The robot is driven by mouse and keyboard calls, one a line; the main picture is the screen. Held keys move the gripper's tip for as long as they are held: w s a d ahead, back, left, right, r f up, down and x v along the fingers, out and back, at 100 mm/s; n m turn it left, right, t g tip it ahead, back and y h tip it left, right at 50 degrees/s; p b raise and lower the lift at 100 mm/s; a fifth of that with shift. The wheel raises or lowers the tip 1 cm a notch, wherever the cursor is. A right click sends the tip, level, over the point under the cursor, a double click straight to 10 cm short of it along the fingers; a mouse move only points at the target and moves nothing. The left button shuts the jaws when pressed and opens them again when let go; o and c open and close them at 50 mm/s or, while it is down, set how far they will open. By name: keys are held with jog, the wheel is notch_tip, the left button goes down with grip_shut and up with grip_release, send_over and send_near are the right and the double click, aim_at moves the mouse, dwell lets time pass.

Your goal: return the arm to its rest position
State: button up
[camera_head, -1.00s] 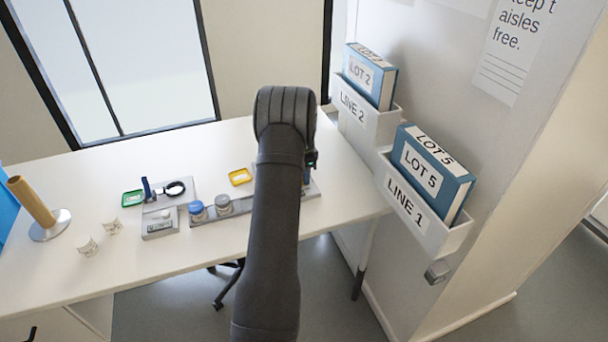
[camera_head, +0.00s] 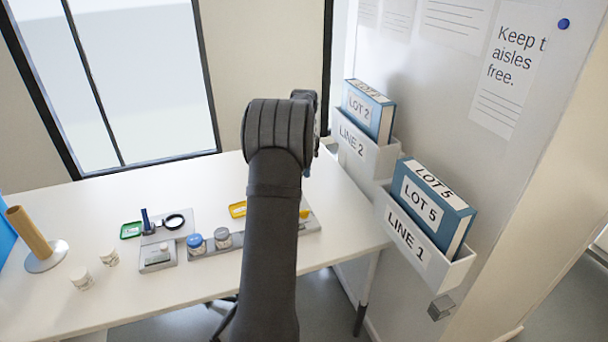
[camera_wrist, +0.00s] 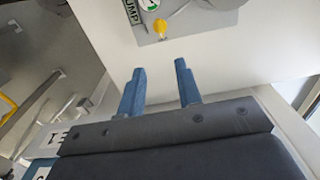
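My arm (camera_head: 268,240) rises through the middle of the head view and hides part of the table behind it. In that view my gripper is mostly hidden behind the arm. In the wrist view my gripper (camera_wrist: 160,82) shows two blue fingers spread apart with nothing between them. Beyond the fingertips lie the white tabletop (camera_wrist: 215,50) and a grey plate with a yellow knob (camera_wrist: 160,27) and a label that reads in part "UMP". The fingers touch nothing that I can see.
Wall holders LINE 2 (camera_head: 357,147) and LINE 1 (camera_head: 405,234) hold binders LOT 2 (camera_head: 366,110) and LOT 5 (camera_head: 420,200) to the right.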

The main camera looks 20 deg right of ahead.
dwell(0.3)
notch_tip(320, 180, down, 17)
jog(key=shift+f, duration=0.2)
dwell(0.4)
jog(key=shift+r, duration=0.1)
